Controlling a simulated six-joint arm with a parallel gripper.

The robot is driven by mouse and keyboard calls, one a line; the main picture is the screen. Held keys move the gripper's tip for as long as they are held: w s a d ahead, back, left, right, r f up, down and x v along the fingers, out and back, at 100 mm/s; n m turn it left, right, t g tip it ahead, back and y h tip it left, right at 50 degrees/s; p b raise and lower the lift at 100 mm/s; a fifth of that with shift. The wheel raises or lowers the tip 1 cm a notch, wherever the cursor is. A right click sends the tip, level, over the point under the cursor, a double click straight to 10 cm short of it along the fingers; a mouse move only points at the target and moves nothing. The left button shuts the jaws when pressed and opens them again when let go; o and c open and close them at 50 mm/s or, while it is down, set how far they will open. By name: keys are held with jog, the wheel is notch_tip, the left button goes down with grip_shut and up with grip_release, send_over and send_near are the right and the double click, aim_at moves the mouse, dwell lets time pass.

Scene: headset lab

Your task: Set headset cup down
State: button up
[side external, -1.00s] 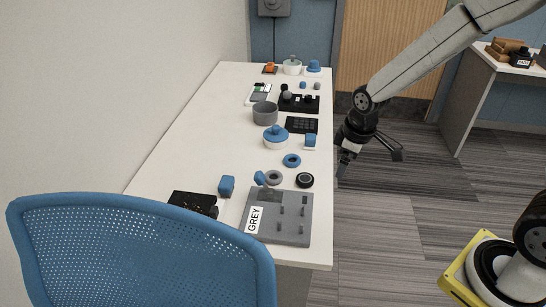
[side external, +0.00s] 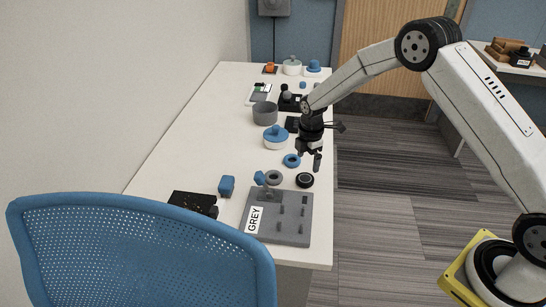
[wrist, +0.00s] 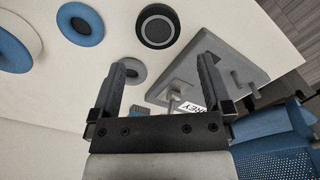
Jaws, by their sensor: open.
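The headset cup, a black round piece with a lighter ring on its face (side external: 305,180), lies on the white table near its right edge. In the wrist view the cup (wrist: 157,26) shows at the top, beyond my fingertips. My gripper (side external: 309,161) is open and empty, above the table edge and a little behind the cup in the side view. In the wrist view my gripper's fingers (wrist: 164,66) are spread with nothing between them. A grey board labelled GREY (side external: 292,232), with several pegs, lies at the near end of the table.
A grey ring (side external: 273,177) and a blue ring (side external: 291,160) lie near the cup. A blue chair (side external: 140,250) stands in front.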

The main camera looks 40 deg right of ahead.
aim_at(305, 178)
jog(key=shift+f, duration=0.2)
jog(key=shift+f, duration=1.2)
jog(key=shift+w+a+f, duration=0.15)
jog(key=shift+f, duration=2.45)
jog(key=c, duration=1.2)
jog(key=shift+r, duration=0.1)
